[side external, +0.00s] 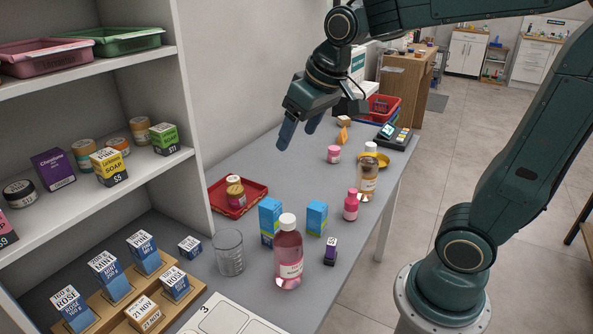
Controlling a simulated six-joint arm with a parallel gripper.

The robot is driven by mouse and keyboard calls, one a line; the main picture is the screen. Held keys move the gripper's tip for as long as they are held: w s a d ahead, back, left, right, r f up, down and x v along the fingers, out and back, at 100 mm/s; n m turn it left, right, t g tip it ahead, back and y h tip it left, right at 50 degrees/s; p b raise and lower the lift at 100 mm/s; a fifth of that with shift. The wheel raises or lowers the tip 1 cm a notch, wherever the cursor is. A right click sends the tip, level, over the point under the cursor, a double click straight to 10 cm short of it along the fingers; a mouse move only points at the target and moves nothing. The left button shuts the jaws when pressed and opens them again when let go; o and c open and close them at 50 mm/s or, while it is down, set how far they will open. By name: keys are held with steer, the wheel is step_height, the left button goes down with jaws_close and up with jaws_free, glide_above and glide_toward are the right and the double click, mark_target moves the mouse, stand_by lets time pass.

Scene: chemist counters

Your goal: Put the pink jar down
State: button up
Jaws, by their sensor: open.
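A small pink jar (333,154) stands upright on the grey counter, toward the back and right of my gripper in the picture. My gripper (298,137) is open, with its blue fingers apart and pointing down. It is above the counter to the left of the pink jar, and nothing shows between its fingers. The jar appears apart from the fingers.
A red tray (216,203) with a stacked pair of jars sits by the shelf. Blue boxes (316,217), a large pink bottle (289,262), a small pink bottle (351,205), an amber bottle (367,180) and a glass beaker (229,254) crowd the front. A card terminal (393,137) stands behind.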

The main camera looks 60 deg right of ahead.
steer(key=s+a+f+n, duration=0.1)
steer(key=s+a, duration=0.1)
steer(key=s, duration=1.2)
steer(key=shift+a+f+t, duration=0.15)
steer(key=shift+f+t, duration=0.25)
